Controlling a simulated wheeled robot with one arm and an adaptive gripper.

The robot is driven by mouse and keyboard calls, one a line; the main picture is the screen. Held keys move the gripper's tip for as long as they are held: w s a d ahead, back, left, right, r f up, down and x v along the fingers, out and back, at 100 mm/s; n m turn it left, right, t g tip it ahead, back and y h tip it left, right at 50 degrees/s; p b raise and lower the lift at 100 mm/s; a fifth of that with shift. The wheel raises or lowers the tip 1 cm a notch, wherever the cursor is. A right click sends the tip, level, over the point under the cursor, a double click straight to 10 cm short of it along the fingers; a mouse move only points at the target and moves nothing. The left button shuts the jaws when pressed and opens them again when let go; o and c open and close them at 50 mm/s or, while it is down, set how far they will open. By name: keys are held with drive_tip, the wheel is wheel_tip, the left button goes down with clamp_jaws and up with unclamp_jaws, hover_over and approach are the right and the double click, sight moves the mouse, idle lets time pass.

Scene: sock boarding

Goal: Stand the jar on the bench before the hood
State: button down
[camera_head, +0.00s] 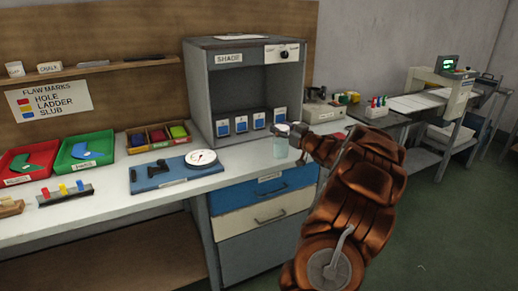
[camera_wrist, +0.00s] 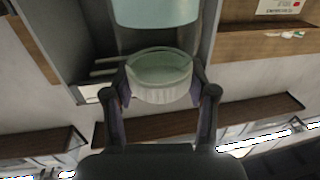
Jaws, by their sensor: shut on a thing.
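The jar (camera_head: 281,148) is a small, clear, pale greenish vessel in front of the hood's right side in the head view. My gripper (camera_head: 287,131) is shut on it. In the wrist view the jar (camera_wrist: 160,76) sits between the two fingers, its round rim visible. The hood (camera_head: 223,99) is a grey open-fronted box labelled SHADE, standing at the back of the bench (camera_head: 228,175). The jar is over the front part of the bench; I cannot tell whether its base touches the top.
Several blue-marked blocks (camera_head: 240,124) line the hood's opening. A blue board with a white dial (camera_head: 201,158) lies to the left of the jar. Red (camera_head: 27,160) and green (camera_head: 86,150) trays are farther left. Bare bench top lies between the dial and the jar.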

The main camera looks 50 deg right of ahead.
drive_tip(key=w+a+f, duration=0.1)
drive_tip(key=w+f, duration=0.1)
drive_tip(key=w, duration=0.5)
drive_tip(key=w+f, duration=0.2)
drive_tip(key=w, duration=0.6)
drive_tip(key=shift+a+f, duration=0.4)
drive_tip(key=shift+w+f, duration=0.1)
drive_tip(key=shift+c, duration=1.7)
unclamp_jaws()
drive_tip(key=s+a, duration=0.2)
drive_tip(key=s, duration=1)
drive_tip(key=shift+b, duration=0.4)
drive_tip(key=shift+w+a, duration=0.1)
